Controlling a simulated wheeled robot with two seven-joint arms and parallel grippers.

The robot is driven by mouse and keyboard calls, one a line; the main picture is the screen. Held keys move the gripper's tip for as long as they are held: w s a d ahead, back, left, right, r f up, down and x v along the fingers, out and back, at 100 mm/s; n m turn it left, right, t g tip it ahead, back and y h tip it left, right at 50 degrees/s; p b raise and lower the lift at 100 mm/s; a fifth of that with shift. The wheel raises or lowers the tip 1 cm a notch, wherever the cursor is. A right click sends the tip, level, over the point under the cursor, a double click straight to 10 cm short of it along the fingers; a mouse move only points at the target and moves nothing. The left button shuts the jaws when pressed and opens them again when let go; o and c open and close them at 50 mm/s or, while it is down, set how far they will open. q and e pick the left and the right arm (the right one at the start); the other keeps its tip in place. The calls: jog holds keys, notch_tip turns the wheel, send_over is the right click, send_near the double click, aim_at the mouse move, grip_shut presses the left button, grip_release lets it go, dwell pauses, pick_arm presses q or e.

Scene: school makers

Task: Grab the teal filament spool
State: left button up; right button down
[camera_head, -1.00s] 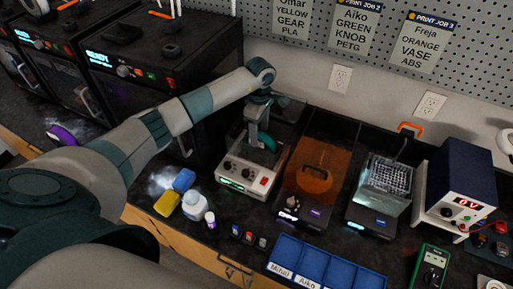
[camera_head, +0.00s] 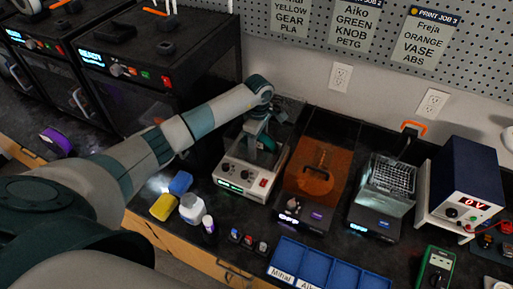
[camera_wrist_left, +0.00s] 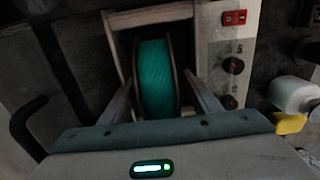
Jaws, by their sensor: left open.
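The teal filament spool (camera_wrist_left: 157,78) stands on edge in the open bay of a light grey device (camera_head: 236,178) with knobs and a red switch. In the head view only part of the spool (camera_head: 268,143) shows beside my left gripper (camera_head: 260,143), which points down over the bay. In the left wrist view the fingers of my left gripper (camera_wrist_left: 160,84) are open, one on each side of the spool. A gap seems to remain at each side; whether they touch it I cannot tell. The gripper body hides the spool's near end. My right gripper is not in view.
An orange-covered unit (camera_head: 318,172) and a wire-basket unit (camera_head: 385,185) stand to the right. Black printers (camera_head: 150,75) stand left. A white bottle (camera_head: 192,208), a yellow block (camera_head: 164,207) and blue bins (camera_head: 300,262) are in front. A pegboard wall is behind.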

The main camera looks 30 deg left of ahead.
pick_arm(q)
notch_tip(320, 180, down, 2)
jog(key=shift+f+b, duration=0.25)
jog(key=shift+b, duration=0.05)
jog(key=shift+w+f, duration=0.1)
jog(key=shift+f, duration=0.1)
jog(key=shift+r, duration=0.1)
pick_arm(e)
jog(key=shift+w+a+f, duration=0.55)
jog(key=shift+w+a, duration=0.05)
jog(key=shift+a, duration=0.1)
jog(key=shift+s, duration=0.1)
pick_arm(q)
jog(key=c, duration=1.4)
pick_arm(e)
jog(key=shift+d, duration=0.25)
pick_arm(q)
jog(key=shift+r, duration=0.1)
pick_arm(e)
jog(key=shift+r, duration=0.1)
